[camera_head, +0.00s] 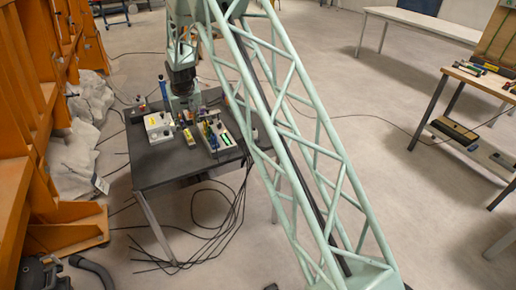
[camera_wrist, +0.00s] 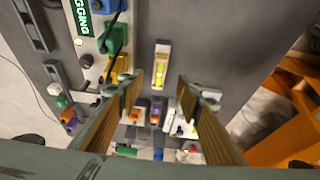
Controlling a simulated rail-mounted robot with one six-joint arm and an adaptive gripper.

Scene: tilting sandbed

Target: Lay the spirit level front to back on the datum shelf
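A small spirit level (camera_wrist: 161,68) with a bright yellow vial lies on the dark table top in the wrist view, its length running up and down the picture. A small yellow piece (camera_head: 190,138) on the table in the head view looks like the same level. My gripper (camera_wrist: 158,80) is open, its two wood-coloured fingers spread either side of the level's line, with nothing between them. Whether they are level with it in height I cannot tell. In the head view my gripper (camera_head: 185,103) hangs over the table's back part. I cannot identify the datum shelf for certain.
The dark table (camera_head: 165,172) also bears a white box (camera_head: 158,126) and a panel with coloured connectors (camera_head: 218,138). Several small coloured parts lie below the level in the wrist view. Black cables hang off the table front. An orange frame (camera_head: 75,212) stands at left.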

